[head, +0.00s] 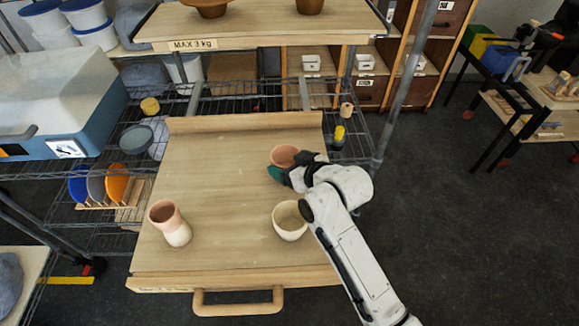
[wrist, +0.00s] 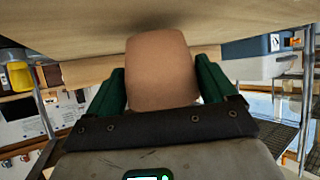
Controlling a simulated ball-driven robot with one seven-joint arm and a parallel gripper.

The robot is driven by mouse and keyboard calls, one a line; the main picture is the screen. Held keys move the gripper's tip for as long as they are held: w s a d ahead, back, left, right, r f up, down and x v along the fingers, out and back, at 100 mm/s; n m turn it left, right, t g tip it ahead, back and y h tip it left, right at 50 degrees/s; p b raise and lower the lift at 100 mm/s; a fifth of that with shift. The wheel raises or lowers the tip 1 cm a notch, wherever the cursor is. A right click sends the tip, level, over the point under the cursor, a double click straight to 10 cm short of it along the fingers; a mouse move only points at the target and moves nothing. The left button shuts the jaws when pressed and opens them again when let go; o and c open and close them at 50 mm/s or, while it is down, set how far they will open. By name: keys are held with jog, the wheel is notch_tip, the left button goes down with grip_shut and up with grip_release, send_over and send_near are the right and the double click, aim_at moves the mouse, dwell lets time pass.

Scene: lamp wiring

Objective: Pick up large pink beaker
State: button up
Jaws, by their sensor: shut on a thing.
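A plain pink-brown beaker (head: 284,155) is at the back right of the wooden board, its open rim facing up. My gripper (head: 289,173) is shut on it from the front right, with green fingers on its sides. In the wrist view, the same beaker (wrist: 160,70) sits between the two green fingertips (wrist: 160,85) and hides part of the background. I cannot tell whether its base touches the board. A taller beaker (head: 170,222), pink above and cream below, stands upright at the front left, apart from my gripper.
A cream bowl (head: 289,221) stands on the wooden board (head: 225,180), close beside my forearm. The board has a raised back edge and a front handle (head: 238,303). A shelf (head: 245,28) with brown pots overhangs the back. A metal post (head: 405,90) rises at right. The board's middle is clear.

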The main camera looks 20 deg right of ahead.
jog(key=s+r+b, duration=0.1)
jog(key=s+r, duration=0.4)
jog(key=r, duration=0.3)
jog(key=shift+s+d+r, duration=0.15)
jog(key=shift+s, duration=0.15)
jog(key=v, duration=0.2)
jog(key=a+b+v, duration=0.1)
jog(key=v, duration=0.4)
jog(key=shift+s+a, duration=0.15)
jog(key=shift+s, duration=0.6)
jog(key=shift+s+r, duration=0.1)
jog(key=shift+s, duration=0.4)
